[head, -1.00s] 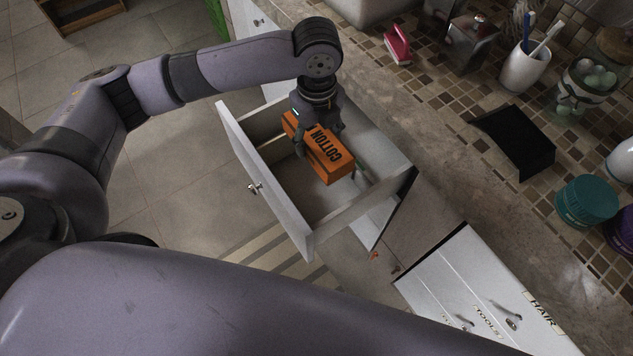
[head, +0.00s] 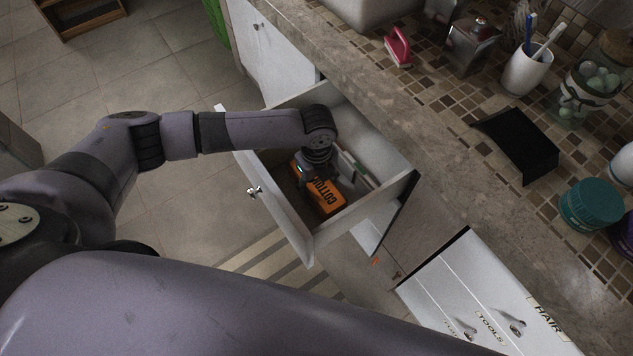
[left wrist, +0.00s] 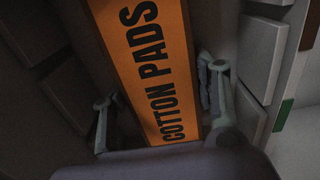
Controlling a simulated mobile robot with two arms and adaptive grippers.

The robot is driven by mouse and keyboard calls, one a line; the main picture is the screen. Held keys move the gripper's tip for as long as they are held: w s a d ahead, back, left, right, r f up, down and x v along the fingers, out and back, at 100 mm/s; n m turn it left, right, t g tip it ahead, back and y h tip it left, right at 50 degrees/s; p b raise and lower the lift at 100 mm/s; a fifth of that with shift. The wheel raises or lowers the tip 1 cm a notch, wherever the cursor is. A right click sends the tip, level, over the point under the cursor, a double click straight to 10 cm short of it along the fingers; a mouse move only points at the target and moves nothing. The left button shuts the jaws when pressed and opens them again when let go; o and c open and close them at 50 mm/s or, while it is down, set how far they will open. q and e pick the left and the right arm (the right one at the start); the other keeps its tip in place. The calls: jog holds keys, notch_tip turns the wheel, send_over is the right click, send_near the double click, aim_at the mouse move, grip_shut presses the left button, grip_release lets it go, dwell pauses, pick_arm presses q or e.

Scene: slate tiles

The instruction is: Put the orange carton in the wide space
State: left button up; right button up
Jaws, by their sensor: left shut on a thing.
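The orange carton (head: 328,197), lettered "COTTON", is down inside the open white drawer (head: 289,219). In the left wrist view the carton (left wrist: 150,60) reads "COTTON PADS". My left gripper (head: 314,185) points down into the drawer with its fingers on either side of the carton; in the left wrist view the gripper (left wrist: 160,112) is shut on it. The arm hides part of the carton and the drawer's left part. I cannot tell whether the carton touches the drawer floor. Thin dividers (head: 352,165) show on the drawer's back side. My right gripper is not in view.
A white labelled drawer unit (head: 490,295) is at lower right.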

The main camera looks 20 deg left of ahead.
aim_at(316, 181)
pick_arm(q)
jog(key=shift+f, duration=0.15)
jog(key=o, duration=1.3)
notch_tip(316, 181, up, 12)
jog(key=shift+r+p, duration=0.2)
jog(key=shift+p, duration=0.1)
